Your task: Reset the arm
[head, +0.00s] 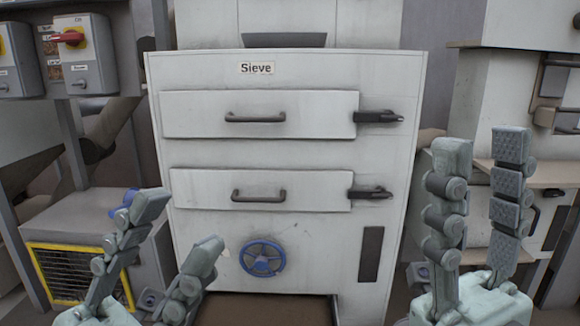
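My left gripper (179,222) is at the lower left, its two fingers spread apart with nothing between them. It is in front of the lower left part of the sieve cabinet. My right gripper (482,158) is at the lower right, its fingers pointing up and apart, with nothing between them. It stands in front of the right side of the cabinet and the machine beside it. Neither gripper appears to touch anything.
The white sieve cabinet (290,156) has an upper drawer (190,113) and a lower drawer (200,190), with dark latches at the right. A blue handwheel (262,257) is below. Switch boxes (88,60) hang at the upper left. A yellow-framed unit (80,272) stands lower left.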

